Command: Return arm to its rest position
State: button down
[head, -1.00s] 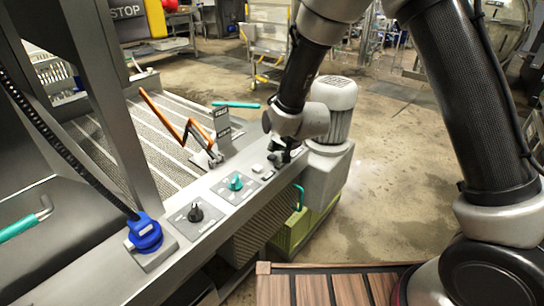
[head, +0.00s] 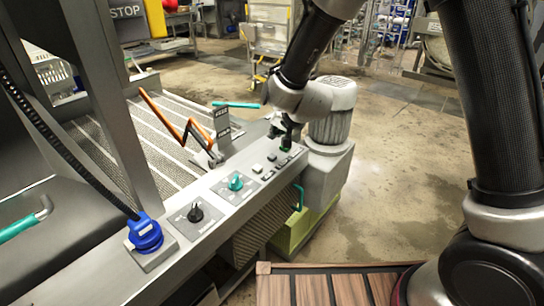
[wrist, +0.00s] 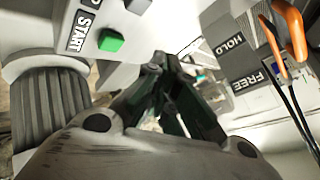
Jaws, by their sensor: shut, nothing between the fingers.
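My gripper (head: 284,134) is over the far end of the grey control panel (head: 215,208) in the head view, beside the motor housing. In the wrist view my gripper (wrist: 160,65) has its dark fingers drawn together, with nothing between them. A green button (wrist: 111,40) beside a START label (wrist: 83,32) lies to the left of the fingertips, and the fingers appear apart from it. My arm reaches in from the upper right of the head view.
The panel carries a teal knob (head: 236,182), a black knob (head: 195,214) and a blue connector (head: 145,234) with a black cable. An orange lever (head: 176,128) stands beside HOLD (wrist: 236,41) and FREE (wrist: 249,82) labels. A ribbed grey motor (head: 332,115) stands close right. Open floor lies beyond.

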jog(key=s+f+g, duration=0.1)
jog(key=s+f+n+g, duration=0.1)
jog(key=s, duration=0.1)
jog(key=s+d+f+n+g, duration=0.1)
jog(key=s+f, duration=0.1)
jog(key=shift+s+h, duration=0.15)
jog(key=shift+h, duration=0.15)
jog(key=s+d+r+h, duration=0.1)
jog(key=s+d+r, duration=0.6)
jog(key=d, duration=0.4)
jog(key=s+d+r+n+h, duration=0.1)
jog(key=s+d+r, duration=0.7)
jog(key=s+d, duration=0.2)
jog(key=s+d+r+h, duration=0.1)
jog(key=s+d+r, duration=0.6)
jog(key=d, duration=0.7)
jog(key=shift+s+r+g+h, duration=0.4)
jog(key=shift+s, duration=0.65)
